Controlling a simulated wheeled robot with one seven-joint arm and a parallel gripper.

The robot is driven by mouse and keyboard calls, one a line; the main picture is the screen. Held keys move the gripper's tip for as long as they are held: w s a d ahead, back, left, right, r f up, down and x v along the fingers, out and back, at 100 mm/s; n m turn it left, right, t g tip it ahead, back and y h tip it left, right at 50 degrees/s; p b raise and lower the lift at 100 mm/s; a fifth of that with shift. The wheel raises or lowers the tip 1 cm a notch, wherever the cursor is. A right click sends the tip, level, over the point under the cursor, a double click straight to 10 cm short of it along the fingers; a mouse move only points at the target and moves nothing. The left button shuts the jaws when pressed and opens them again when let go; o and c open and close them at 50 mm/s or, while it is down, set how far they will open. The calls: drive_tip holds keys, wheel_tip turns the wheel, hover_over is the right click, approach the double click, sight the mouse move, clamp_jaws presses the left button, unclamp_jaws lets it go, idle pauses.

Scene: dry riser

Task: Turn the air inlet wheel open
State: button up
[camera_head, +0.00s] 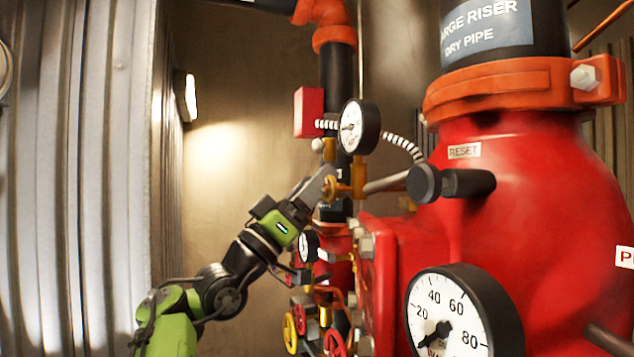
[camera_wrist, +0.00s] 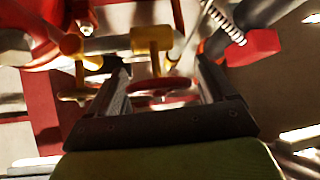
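My gripper (camera_head: 325,184) is raised in front of the brass fittings (camera_head: 357,178) below the upper gauge. In the wrist view, my gripper's fingers (camera_wrist: 163,78) are apart, with a red-rimmed handwheel (camera_wrist: 160,87) on a brass valve body (camera_wrist: 152,45) seen between them. I cannot tell whether the fingers touch its rim. A second, brass-coloured wheel (camera_wrist: 76,92) lies outside the left finger. No readable label shows which is the air inlet wheel. In the head view, the gripper hides the wheel between its fingers.
A large red valve body (camera_head: 540,200) fills the right side, with a big gauge (camera_head: 460,315) in front. A small gauge (camera_head: 358,127) sits just above my gripper. Lower down are a yellow wheel (camera_head: 290,332) and a red wheel (camera_head: 335,343). Free room lies left, before the wall.

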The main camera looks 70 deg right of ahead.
drive_tip(key=shift+w+a, duration=0.1)
drive_tip(key=shift+a, duration=0.15)
drive_tip(key=shift+c, duration=1.1)
drive_tip(key=shift+d+f, duration=0.1)
drive_tip(key=shift+d, duration=0.05)
drive_tip(key=c, duration=0.6)
drive_tip(key=n+t+h, duration=0.1)
drive_tip(key=n+t, duration=0.2)
drive_tip(key=shift+n+h+b, duration=0.3)
drive_tip(key=shift+b, duration=0.1)
drive_tip(key=shift+c, duration=0.2)
drive_tip(key=n+t, duration=0.6)
drive_tip(key=shift+w+d+f+h, duration=0.1)
drive_tip(key=shift+d+f+h, duration=0.05)
drive_tip(key=shift+d+h, duration=0.2)
drive_tip(key=o, duration=0.7)
drive_tip(key=shift+o, duration=1.3)
drive_tip(key=shift+s+d, duration=0.2)
drive_tip(key=shift+w+a+g, duration=0.1)
drive_tip(key=shift+g, duration=0.2)
